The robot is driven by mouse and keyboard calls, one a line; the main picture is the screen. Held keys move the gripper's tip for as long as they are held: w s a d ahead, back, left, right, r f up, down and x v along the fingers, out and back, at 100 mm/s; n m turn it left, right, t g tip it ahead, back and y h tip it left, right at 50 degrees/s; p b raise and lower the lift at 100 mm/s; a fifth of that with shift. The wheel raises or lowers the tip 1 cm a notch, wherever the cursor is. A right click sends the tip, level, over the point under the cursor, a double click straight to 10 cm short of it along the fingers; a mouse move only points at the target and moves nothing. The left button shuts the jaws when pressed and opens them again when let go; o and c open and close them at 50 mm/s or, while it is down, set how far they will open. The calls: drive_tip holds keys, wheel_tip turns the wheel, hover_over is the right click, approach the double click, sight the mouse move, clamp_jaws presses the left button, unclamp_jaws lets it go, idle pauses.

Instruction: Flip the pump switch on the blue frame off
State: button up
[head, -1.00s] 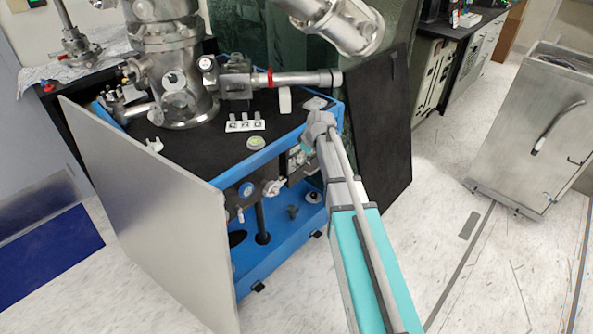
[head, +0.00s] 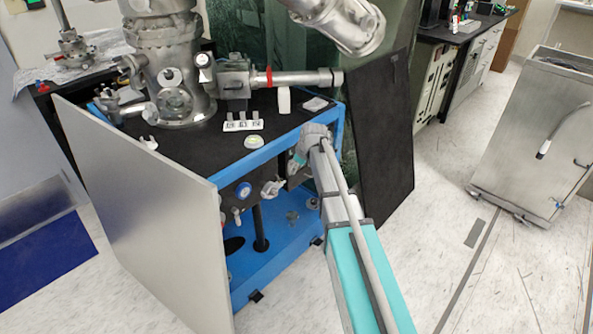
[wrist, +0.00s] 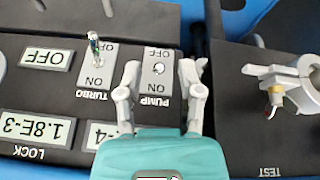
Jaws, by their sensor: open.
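The pump switch (wrist: 160,69) sits on a pale plate marked ON and OFF, upside down in the wrist view, with the PUMP label below it. Its small lever shows as a short round tip; I cannot tell which way it is set. My gripper (wrist: 159,72) is open, with one finger on each side of the plate and nothing held. In the head view, the end of my arm (head: 300,160) is at the front right of the blue frame (head: 336,132), below the black top. There the switch is hidden.
The turbo switch (wrist: 100,50), with a metal lever, is left of the pump switch. A valve-like fitting (wrist: 300,88) is at the right of the wrist view. A leaning black panel (head: 380,135) stands right of the frame; a grey panel (head: 140,205) covers its left side.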

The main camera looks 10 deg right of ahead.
drive_tip(key=shift+f, duration=0.1)
clamp_jaws()
drive_tip(key=shift+a, duration=0.1)
idle(0.4)
